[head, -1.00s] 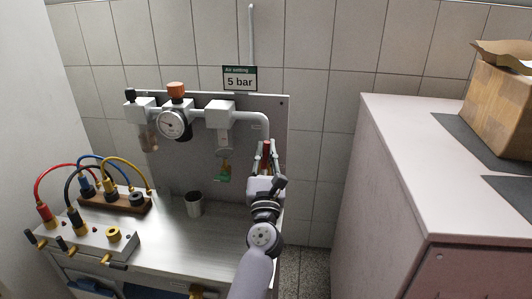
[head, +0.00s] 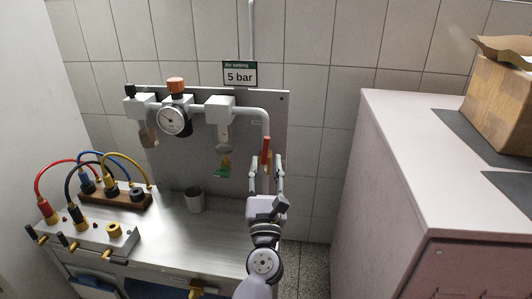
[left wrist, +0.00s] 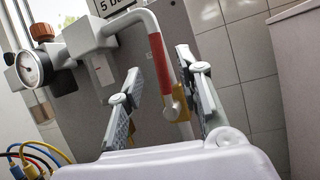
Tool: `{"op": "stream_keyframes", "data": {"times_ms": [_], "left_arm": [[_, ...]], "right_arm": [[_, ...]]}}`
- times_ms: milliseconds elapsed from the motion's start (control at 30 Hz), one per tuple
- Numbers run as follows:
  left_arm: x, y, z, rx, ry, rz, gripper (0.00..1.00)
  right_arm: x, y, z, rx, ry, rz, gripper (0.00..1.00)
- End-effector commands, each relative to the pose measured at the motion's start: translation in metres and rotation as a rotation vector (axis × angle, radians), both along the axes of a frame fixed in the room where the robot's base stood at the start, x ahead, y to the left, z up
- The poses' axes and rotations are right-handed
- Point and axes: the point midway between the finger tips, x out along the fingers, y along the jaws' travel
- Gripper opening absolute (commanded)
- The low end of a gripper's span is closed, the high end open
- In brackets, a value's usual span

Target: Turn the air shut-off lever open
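The red shut-off lever (head: 266,149) stands nearly upright along the grey pipe at the right of the back panel. In the left wrist view the red lever (left wrist: 160,62) runs roughly along the pipe, with a yellow part beside its lower end. My left gripper (head: 267,161) is open just below and in front of the lever. In the left wrist view its fingers (left wrist: 163,88) are spread, one on each side of the lever, with visible gaps. Nothing is held. My right gripper is not in view.
A pressure gauge (head: 172,120) and an orange knob (head: 176,85) sit left on the panel. A metal cup (head: 195,200) stands on the bench, with hose connectors (head: 114,230) at its left. A pale cabinet (head: 390,170) bearing a cardboard box (head: 499,101) stands at right.

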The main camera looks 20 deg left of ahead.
Motion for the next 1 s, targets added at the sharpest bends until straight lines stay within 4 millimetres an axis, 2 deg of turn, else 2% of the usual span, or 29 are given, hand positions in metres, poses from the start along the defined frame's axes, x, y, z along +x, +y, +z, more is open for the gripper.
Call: {"op": "stream_keyframes", "data": {"times_ms": [100,300,667,767,867,967,1000], "left_arm": [[-0.022,-0.010,-0.012,0.002,0.003,-0.002,0.33],[-0.045,-0.020,-0.022,0.002,0.001,0.000,0.33],[-0.051,-0.023,-0.024,0.000,-0.001,0.000,0.33],[-0.051,-0.023,-0.023,0.009,0.001,0.001,0.28],[-0.050,-0.027,-0.015,0.100,0.021,0.014,0.22],[-0.049,-0.035,0.002,0.340,0.069,0.058,0.15],[-0.048,-0.040,0.010,0.475,0.093,0.086,0.12]], "right_arm": [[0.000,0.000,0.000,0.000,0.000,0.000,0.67],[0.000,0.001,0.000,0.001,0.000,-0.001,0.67],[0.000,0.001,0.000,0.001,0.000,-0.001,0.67],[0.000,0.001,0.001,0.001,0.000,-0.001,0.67],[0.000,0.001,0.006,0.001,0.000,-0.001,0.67],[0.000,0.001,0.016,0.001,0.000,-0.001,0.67],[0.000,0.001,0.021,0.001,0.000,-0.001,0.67]]}}
